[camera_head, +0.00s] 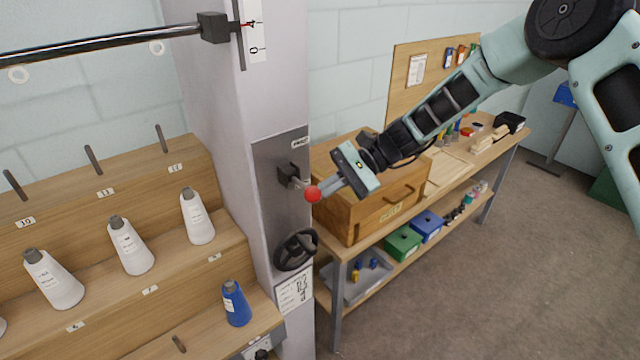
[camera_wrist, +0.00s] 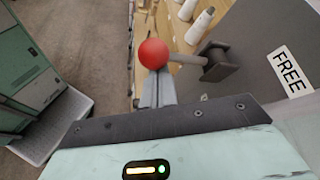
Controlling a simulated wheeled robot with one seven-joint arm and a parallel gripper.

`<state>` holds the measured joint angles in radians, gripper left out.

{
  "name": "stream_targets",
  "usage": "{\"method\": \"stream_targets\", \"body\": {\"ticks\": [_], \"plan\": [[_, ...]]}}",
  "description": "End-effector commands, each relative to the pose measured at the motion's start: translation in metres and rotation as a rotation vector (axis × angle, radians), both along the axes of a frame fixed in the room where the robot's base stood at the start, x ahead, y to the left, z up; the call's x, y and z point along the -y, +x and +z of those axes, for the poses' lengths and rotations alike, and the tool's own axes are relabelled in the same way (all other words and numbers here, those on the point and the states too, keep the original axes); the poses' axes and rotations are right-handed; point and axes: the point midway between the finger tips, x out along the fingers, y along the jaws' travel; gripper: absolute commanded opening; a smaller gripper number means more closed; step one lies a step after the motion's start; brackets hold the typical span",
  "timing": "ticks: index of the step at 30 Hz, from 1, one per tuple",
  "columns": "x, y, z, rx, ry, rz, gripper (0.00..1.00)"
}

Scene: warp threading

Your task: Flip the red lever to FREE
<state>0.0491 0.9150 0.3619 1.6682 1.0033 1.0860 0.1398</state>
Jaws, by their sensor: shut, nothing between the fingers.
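The lever has a red ball knob (camera_head: 313,195) on a short metal rod. The rod comes out of a dark pivot block (camera_head: 289,175) on the dark plate of the grey column. The ball also shows in the wrist view (camera_wrist: 153,54), with its rod running right to the block (camera_wrist: 217,60). A white FREE label (camera_wrist: 289,72) is on the plate beyond the block. My gripper (camera_head: 324,192) is shut and empty. Its fingertips (camera_wrist: 157,85) are right at the ball, which partly hides them in the wrist view. I cannot tell whether they touch it.
A black handwheel (camera_head: 296,250) sits below the lever on the column. A wooden drawer box (camera_head: 345,215) on the workbench stands close behind my gripper. Stepped wooden shelves (camera_head: 170,275) with white cones and a blue cone (camera_head: 236,305) are at left.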

Motion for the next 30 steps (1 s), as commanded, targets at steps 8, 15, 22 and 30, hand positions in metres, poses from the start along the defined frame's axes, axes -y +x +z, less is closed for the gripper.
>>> {"method": "stream_targets", "body": {"ticks": [8,15,22,30], "plan": [[-0.001,-0.001,0.022,-0.198,-0.133,0.004,0.00],[-0.001,0.001,0.031,-0.196,-0.129,0.001,0.00],[-0.002,0.002,0.036,-0.194,-0.130,0.000,0.00],[-0.002,0.003,0.038,-0.194,-0.130,0.000,0.00]]}}
